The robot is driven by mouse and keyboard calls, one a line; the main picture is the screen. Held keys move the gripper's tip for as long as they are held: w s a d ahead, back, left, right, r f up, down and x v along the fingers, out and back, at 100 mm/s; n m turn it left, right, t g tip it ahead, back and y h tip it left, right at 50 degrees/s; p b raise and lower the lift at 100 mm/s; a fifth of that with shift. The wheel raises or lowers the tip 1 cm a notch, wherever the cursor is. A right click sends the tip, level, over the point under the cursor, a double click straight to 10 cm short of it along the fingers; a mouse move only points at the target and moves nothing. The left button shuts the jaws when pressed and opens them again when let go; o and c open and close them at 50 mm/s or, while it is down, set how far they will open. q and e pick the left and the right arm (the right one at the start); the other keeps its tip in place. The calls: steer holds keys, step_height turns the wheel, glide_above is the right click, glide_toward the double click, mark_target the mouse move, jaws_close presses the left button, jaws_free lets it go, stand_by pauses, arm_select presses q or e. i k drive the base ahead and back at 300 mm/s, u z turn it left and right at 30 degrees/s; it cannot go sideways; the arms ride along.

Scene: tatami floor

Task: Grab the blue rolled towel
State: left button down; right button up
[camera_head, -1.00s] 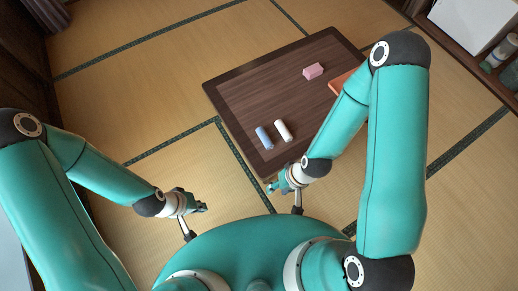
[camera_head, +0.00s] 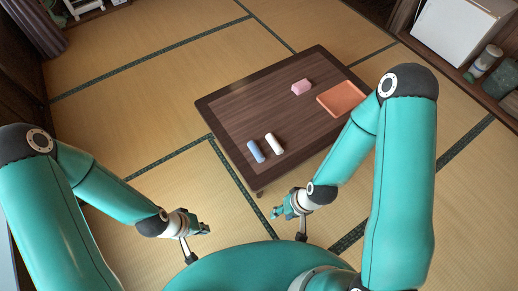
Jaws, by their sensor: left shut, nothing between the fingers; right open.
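The blue rolled towel (camera_head: 256,151) lies near the front left edge of a low dark wooden table (camera_head: 225,108). A white rolled towel (camera_head: 274,143) lies just to its right, roughly parallel. My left gripper (camera_head: 204,229) is shut and empty over the tatami, in front of the table and to the lower left of the blue towel. My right gripper (camera_head: 278,212) is open and empty, low in front of the table's near corner, apart from both towels.
A pink block (camera_head: 301,87) and an orange tray (camera_head: 342,99) sit farther back on the table. A white cabinet (camera_head: 455,40) and jars (camera_head: 486,62) stand at the upper right. Tatami floor (camera_head: 130,110) is clear left of the table.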

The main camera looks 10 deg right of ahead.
mark_target(258, 155)
steer(key=i, duration=0.85)
steer(key=u, duration=0.05)
